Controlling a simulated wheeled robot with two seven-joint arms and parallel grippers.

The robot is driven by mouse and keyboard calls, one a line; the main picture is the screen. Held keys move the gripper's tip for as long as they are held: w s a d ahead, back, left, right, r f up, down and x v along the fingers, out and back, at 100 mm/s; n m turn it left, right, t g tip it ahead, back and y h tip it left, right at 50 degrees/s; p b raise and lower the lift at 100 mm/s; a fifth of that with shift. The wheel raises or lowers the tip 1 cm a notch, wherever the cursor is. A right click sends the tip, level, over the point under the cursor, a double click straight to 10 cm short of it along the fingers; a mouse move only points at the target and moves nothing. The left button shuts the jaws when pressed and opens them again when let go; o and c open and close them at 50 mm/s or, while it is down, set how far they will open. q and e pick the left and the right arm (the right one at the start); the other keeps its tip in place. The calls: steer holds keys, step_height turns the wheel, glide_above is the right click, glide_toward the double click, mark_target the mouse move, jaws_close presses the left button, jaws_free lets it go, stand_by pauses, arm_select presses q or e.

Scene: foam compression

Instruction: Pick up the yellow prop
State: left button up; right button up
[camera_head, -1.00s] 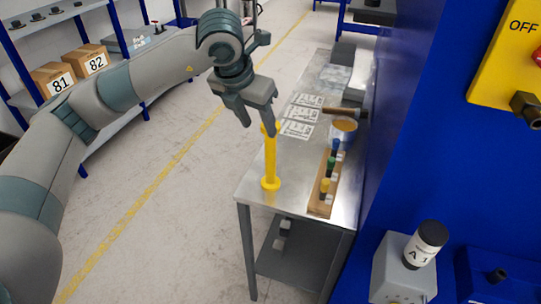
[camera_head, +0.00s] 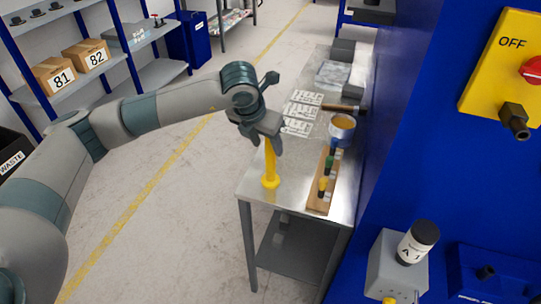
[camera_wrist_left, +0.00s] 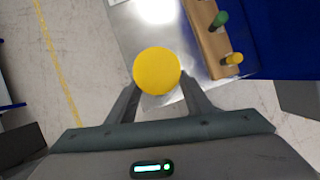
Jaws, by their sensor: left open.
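The yellow prop (camera_head: 269,166) stands upright near the front left corner of the metal table (camera_head: 256,190). It is a slim post with a wider round foot. My left gripper (camera_head: 270,146) is at the top of the prop and hides its upper end. In the left wrist view the prop's round yellow top (camera_wrist_left: 157,71) lies between the tips of the two open fingers of my left gripper (camera_wrist_left: 158,88). I cannot tell whether the fingers touch it. My right gripper is not in view.
A wooden rack (camera_head: 321,190) with coloured pegs stands right of the prop. A tin (camera_head: 342,128), a brush-like tool (camera_head: 345,108) and printed sheets (camera_head: 301,112) lie farther back. A blue wall (camera_head: 395,150) borders the table's right side.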

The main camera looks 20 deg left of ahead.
mark_target(271, 151)
arm_select(q)
steer(key=shift+w+d+f+p, duration=0.1)
steer(key=shift+w+f+p, duration=0.2)
steer(key=shift+f+p, duration=0.4)
steer(key=p+x, duration=0.1)
steer(key=x, duration=0.1)
steer(key=shift+w+d+f+p, duration=0.1)
steer(key=shift+w+f+p, duration=0.05)
steer(key=shift+f+p, duration=0.25)
steer(key=shift+w+f, duration=0.15)
steer(key=shift+f, duration=0.3)
jaws_close()
steer(key=shift+w+r, duration=0.1)
steer(key=shift+r, duration=0.05)
